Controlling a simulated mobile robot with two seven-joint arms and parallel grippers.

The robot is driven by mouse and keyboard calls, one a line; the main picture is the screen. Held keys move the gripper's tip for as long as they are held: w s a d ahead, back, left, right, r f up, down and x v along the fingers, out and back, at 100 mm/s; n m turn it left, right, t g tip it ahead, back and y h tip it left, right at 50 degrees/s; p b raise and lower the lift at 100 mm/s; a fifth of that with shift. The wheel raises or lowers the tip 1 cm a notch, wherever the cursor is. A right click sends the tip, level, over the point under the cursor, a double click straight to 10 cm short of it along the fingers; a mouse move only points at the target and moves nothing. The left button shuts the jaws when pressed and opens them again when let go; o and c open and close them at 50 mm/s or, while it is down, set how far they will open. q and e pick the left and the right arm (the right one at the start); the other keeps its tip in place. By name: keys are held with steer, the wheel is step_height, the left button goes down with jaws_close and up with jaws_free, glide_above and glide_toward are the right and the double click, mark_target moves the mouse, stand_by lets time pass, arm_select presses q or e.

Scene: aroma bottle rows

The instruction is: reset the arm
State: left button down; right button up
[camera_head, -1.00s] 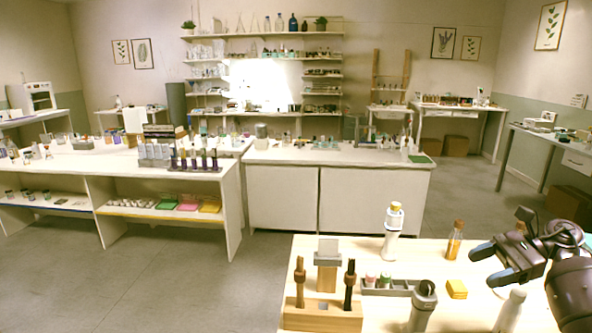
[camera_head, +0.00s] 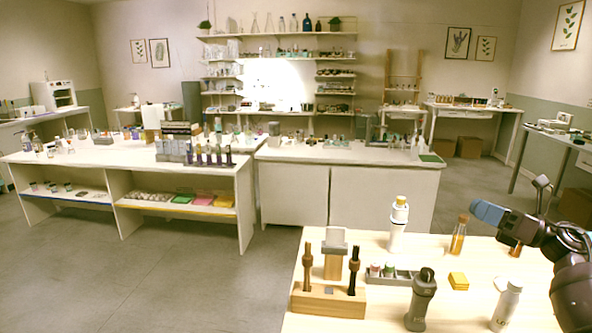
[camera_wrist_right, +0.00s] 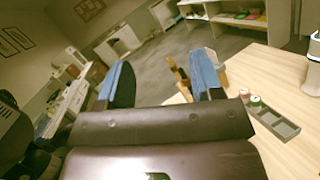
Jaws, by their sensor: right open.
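My right gripper (camera_head: 513,197) is raised at the right side of the near table in the head view. Its blue-tipped fingers are spread wide with nothing between them. The right wrist view also shows the two blue fingers (camera_wrist_right: 162,72) apart and empty, with the floor and a wooden piece beyond them. My right arm comes in from the lower right, over the table's right part. My left gripper is in neither view.
The near table (camera_head: 390,321) holds a white bottle (camera_head: 397,232), an amber bottle (camera_head: 458,240), a grey tray (camera_head: 405,275), a dark grey bottle (camera_head: 421,302), a pale bottle (camera_head: 506,306), a yellow stack (camera_head: 459,281) and a wooden stand (camera_head: 328,301). Open floor (camera_head: 180,285) lies left.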

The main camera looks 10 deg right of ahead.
steer(key=s+a+f+m+t+h+b, duration=0.1)
steer(key=s+a+f+m+t+h, duration=0.3)
steer(key=f+m, duration=0.6)
steer(key=w+a+f+m+g+h+b, duration=0.15)
steer(key=f+m+h, duration=0.5)
steer(key=m, duration=0.65)
steer(key=s+a+f+m+t+h, duration=0.25)
steer(key=f+m+h, duration=0.45)
steer(key=m, duration=0.5)
arm_select(q)
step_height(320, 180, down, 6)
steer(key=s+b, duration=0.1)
steer(key=b, duration=0.2)
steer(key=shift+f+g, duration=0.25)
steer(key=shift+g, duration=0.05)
arm_select(e)
steer(key=s+a+f+m+g+y, duration=0.1)
steer(key=s+a+f+m+g, duration=0.1)
steer(key=s+a+f, duration=0.5)
steer(key=s+a+f+m+g+y, duration=0.1)
steer(key=s+a+f+m+g, duration=0.2)
steer(key=s+f, duration=1.1)
steer(key=a+g, duration=0.2)
steer(key=a, duration=0.1)
steer(key=shift+s+a+f+g, duration=0.15)
steer(key=shift+a+f+g, duration=0.15)
steer(key=shift+a+f, duration=0.05)
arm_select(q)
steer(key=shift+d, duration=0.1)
